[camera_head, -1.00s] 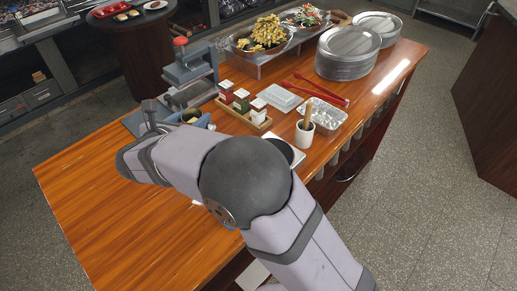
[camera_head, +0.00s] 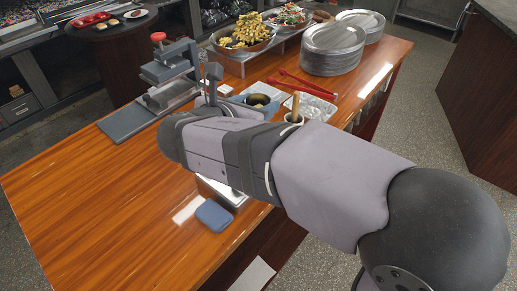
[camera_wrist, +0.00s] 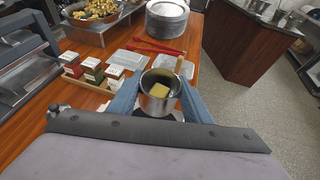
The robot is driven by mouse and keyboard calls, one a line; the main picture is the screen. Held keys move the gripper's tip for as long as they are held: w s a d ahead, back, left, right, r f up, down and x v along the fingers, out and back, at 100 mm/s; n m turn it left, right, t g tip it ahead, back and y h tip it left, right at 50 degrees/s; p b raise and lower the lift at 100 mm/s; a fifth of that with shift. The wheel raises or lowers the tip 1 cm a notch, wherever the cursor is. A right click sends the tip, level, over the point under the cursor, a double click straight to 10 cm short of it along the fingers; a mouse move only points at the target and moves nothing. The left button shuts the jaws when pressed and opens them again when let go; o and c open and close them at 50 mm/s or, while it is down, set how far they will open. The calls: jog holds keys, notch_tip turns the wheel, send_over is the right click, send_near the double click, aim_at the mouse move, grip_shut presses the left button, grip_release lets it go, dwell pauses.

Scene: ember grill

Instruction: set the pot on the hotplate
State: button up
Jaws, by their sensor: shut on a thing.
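My gripper (camera_wrist: 157,92) is shut on the metal pot (camera_wrist: 159,104), with a blue finger on each side of it. The pot looks upright and has something yellowish inside. In the head view the pot's dark opening (camera_head: 258,100) shows beyond my arm, between the blue fingers (camera_head: 252,107). A pale slab with a dark top (camera_wrist: 178,116), likely the hotplate, shows partly below the pot in the wrist view. A pale edge (camera_head: 225,190) also shows below my arm in the head view. Whether the pot touches the slab is hidden.
Condiment boxes (camera_wrist: 92,70) stand left of the gripper. A wooden-handled brush (camera_head: 295,106) stands just beyond the pot, near red tongs (camera_head: 305,84) and a foil tray (camera_head: 318,107). A press (camera_head: 168,75) stands at left. A blue pad (camera_head: 213,215) lies on clear wood in front.

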jog(key=shift+f+b, duration=0.4)
jog(key=shift+f, duration=4.5)
jog(key=shift+f, duration=0.1)
jog(key=o, duration=1.3)
jog(key=shift+f, duration=0.1)
jog(key=shift+o, duration=0.2)
jog(key=shift+s+r, duration=0.1)
jog(key=shift+r, duration=0.2)
jog(key=v, duration=1.1)
jog(key=shift+s+a+r, duration=0.1)
jog(key=shift+s+a, duration=0.05)
jog(key=shift+s, duration=0.25)
